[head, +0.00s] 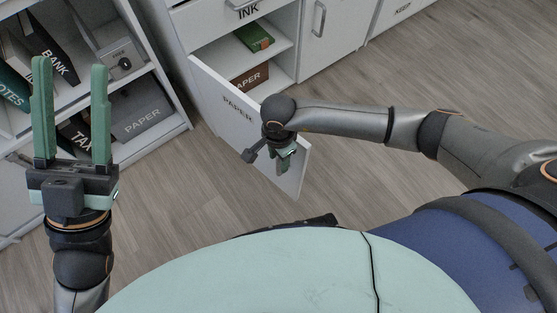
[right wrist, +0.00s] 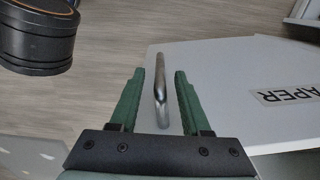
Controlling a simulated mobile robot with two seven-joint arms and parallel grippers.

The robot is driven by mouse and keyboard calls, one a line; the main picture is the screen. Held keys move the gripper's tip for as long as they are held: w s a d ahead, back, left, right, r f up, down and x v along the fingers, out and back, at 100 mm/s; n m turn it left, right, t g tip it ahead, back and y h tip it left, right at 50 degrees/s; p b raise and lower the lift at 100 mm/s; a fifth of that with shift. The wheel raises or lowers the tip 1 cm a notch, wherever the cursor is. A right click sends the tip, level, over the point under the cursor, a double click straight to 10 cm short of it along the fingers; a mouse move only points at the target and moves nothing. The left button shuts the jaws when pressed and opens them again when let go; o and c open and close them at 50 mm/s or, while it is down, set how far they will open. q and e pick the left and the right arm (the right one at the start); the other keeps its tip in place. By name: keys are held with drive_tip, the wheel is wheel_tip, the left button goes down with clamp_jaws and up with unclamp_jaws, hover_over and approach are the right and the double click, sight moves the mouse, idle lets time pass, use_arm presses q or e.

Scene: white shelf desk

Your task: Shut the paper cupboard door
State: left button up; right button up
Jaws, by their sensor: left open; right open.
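The paper cupboard door (head: 222,98) is white, bears a PAPER label and stands wide open, swung out from the cupboard toward me. In the right wrist view the door (right wrist: 225,70) fills the right side, with its label and a silver bar handle (right wrist: 161,85). My right gripper (head: 285,150) is at the door's free end. In the right wrist view its green fingers (right wrist: 155,90) are open, one on each side of the handle; I cannot tell whether they touch it. My left gripper (head: 71,110) is open and empty, raised at the left, away from the door.
The open cupboard holds a brown PAPER box (head: 249,77) below a green box (head: 255,37). An INK drawer (head: 243,9) is above. A white shelf (head: 150,91) with binders and boxes stands at the left. Wood floor (head: 180,185) is clear between it and the door.

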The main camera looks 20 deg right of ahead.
drive_tip(key=shift+f, duration=0.4)
drive_tip(key=shift+c, duration=0.2)
clamp_jaws()
drive_tip(key=shift+s, duration=0.1)
idle(0.9)
